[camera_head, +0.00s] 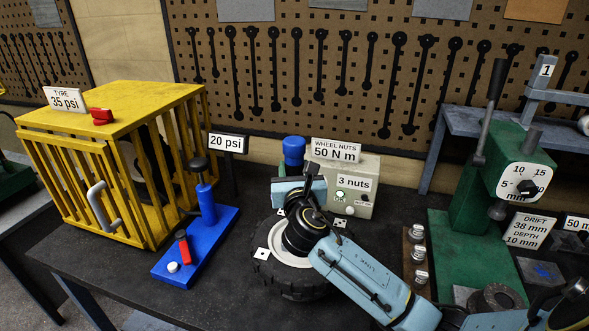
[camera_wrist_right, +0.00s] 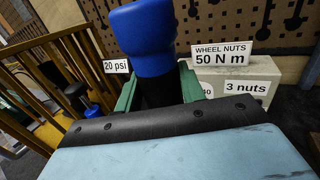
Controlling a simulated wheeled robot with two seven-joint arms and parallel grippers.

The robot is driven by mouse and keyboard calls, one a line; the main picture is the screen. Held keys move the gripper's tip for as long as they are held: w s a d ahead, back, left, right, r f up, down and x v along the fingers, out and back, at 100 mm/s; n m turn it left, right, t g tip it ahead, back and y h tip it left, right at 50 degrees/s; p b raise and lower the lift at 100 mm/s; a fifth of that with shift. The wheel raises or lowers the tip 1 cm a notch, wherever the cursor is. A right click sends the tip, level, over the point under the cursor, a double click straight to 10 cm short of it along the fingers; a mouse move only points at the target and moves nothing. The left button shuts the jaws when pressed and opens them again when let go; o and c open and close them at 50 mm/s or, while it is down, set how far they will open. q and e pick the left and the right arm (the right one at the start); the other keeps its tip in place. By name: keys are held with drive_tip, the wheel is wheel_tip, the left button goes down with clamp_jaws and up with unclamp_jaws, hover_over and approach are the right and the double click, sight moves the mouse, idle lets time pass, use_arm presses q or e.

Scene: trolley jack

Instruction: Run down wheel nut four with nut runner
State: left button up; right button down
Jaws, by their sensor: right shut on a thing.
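The nut runner, with a blue top (camera_head: 293,150) and a black body (camera_wrist_right: 165,92), stands upright over the wheel's far side. My right gripper (camera_wrist_right: 158,90), with green fingers, is shut on its black body. The wheel has a black tyre (camera_head: 292,287) and a pale rim (camera_head: 281,254), and lies flat on the bench. White plates with dark dots (camera_head: 262,253) show at its edge. My right wrist covers most of the wheel, the nut runner's lower end and any nut under it. The control box (camera_head: 369,172) reads "3 nuts" and has a green light. My left gripper is not in view.
A yellow cage (camera_head: 150,95) and a blue stand (camera_head: 205,240) with a red handle are on the left. A green press (camera_head: 470,215) stands on the right, beside a wooden strip with silver pieces (camera_head: 418,254). The bench front between blue stand and wheel is clear.

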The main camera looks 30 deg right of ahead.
sight(295, 162)
drive_tip(key=shift+f+b, duration=0.6)
drive_tip(key=shift+f, duration=0.4)
idle(1.0)
drive_tip(key=shift+s+f+p, duration=0.1)
drive_tip(key=shift+f+p, duration=0.25)
drive_tip(key=shift+f, duration=0.2)
idle(1.9)
drive_tip(key=shift+r+p, duration=0.9)
drive_tip(key=shift+p, duration=0.15)
wheel_tip(295, 162, up, 5)
drive_tip(key=p, duration=0.5)
drive_tip(key=shift+f, duration=0.25)
